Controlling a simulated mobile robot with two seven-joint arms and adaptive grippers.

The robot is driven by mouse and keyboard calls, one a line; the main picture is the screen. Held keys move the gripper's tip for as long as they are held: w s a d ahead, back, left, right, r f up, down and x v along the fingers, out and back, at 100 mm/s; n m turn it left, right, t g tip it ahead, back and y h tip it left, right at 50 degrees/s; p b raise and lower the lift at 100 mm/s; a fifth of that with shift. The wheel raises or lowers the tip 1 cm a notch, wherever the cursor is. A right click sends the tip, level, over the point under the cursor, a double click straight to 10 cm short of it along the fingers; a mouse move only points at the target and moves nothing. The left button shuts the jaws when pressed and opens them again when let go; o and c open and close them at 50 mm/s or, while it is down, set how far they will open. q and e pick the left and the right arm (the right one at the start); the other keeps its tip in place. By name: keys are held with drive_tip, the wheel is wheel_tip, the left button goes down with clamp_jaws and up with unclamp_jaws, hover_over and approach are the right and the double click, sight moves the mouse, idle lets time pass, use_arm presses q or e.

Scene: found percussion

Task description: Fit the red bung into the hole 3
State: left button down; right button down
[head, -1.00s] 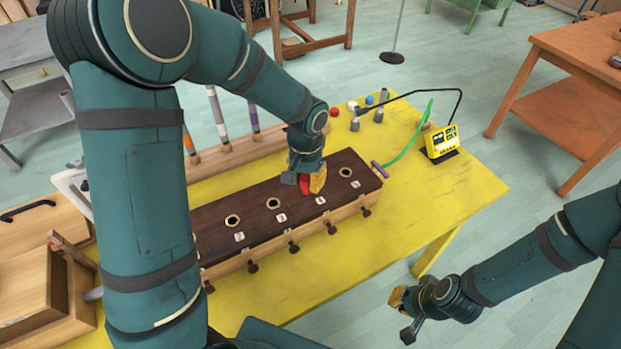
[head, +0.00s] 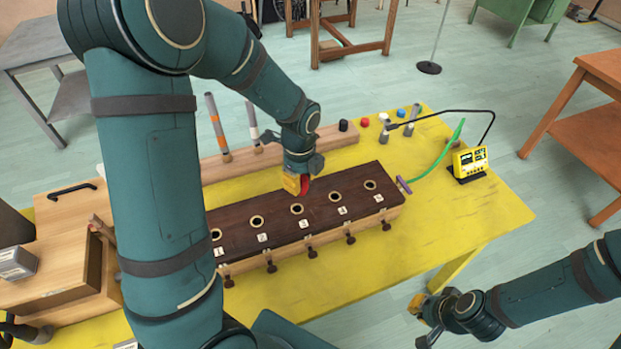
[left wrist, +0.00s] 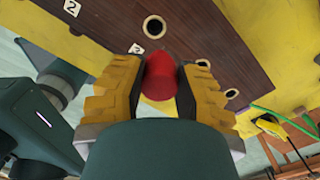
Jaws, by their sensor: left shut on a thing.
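The red bung (head: 305,184) is gripped between the fingers of my left gripper (head: 299,182). In the left wrist view the bung (left wrist: 160,77) sits between the two yellow-backed fingers (left wrist: 160,85). It is held above the dark top of the long box (head: 238,236), just behind hole 3 (head: 297,209) in the head view, and is not in a hole. Hole 3 is open and empty; it also shows in the left wrist view (left wrist: 154,27), ahead of the bung. My right gripper (head: 424,319) is empty and open, off the table's front edge.
Other open holes flank hole 3, including hole 4 (head: 335,197) and hole 2 (head: 257,221). Knobs line the box's front. Behind are a wooden rack (head: 235,165) with upright sticks and several small coloured bungs. A yellow meter (head: 470,161) stands right. The yellow table (head: 450,215) is clear in front.

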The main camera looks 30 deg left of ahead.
use_arm(q)
drive_tip(key=m, duration=0.1)
drive_tip(key=a+m, duration=0.1)
drive_tip(key=m, duration=0.1)
drive_tip(key=shift+s+a+r, duration=0.1)
drive_tip(key=shift+s+r, duration=0.1)
drive_tip(key=shift+s, duration=0.15)
drive_tip(key=b, duration=0.4)
hover_over(296, 201)
drive_tip(key=s+d, duration=0.1)
drive_tip(key=s, duration=0.1)
drive_tip(key=shift+d+f, duration=0.15)
drive_tip(key=shift+f, duration=2.75)
drive_tip(key=shift+p, duration=0.4)
drive_tip(key=shift+f+b, duration=1.25)
drive_tip(key=shift+f, duration=0.5)
drive_tip(key=c, duration=0.7)
unclamp_jaws()
